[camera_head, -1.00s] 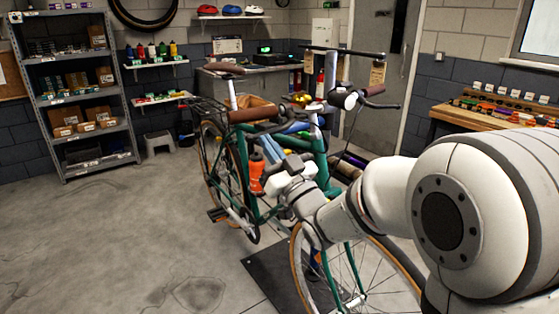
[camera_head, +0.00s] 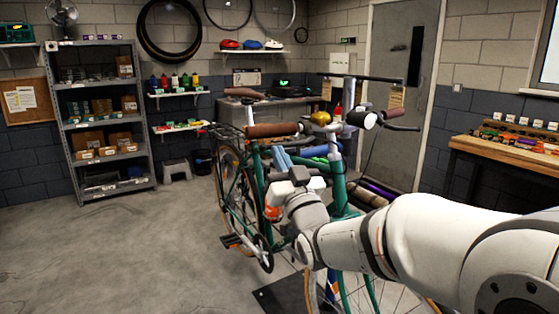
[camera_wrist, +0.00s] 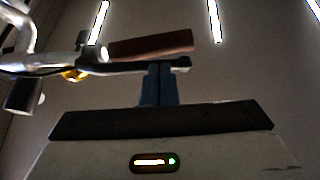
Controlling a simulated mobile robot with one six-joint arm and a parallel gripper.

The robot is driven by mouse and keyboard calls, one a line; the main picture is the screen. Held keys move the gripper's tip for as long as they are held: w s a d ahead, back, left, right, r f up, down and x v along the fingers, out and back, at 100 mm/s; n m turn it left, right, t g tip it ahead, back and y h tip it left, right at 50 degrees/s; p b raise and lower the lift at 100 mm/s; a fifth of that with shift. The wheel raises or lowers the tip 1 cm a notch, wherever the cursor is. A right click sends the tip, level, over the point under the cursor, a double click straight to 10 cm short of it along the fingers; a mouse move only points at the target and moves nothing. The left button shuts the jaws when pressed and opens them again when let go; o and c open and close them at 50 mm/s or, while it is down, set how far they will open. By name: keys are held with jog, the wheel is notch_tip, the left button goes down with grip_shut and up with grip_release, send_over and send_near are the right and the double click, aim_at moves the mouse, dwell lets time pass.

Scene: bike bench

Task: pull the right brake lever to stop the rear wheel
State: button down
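The green bike stands at centre, its front towards me. The right brake lever is a thin black bar under the brown right grip (camera_head: 272,130), left of the stem in the head view. In the wrist view the lever (camera_wrist: 125,68) runs below the brown grip (camera_wrist: 152,44). My gripper (camera_wrist: 160,66) has its blue fingers side by side with no clear gap, empty as far as I can see. Their tips overlap the lever in the picture; I cannot tell whether they touch. In the head view my gripper (camera_head: 281,157) is below the grip. The rear wheel (camera_head: 231,188) is behind, partly hidden by the frame.
A yellow bell (camera_head: 320,118) and a headlamp (camera_head: 362,117) sit near the stem. Grey shelves (camera_head: 101,118) stand at the back left, and a wooden bench (camera_head: 505,157) at the right. The floor left of the bike is clear.

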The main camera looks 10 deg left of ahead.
jog(key=b+v, duration=0.4)
jog(key=v, duration=0.9)
jog(key=shift+s+b, duration=0.25)
jog(key=shift+b, duration=0.05)
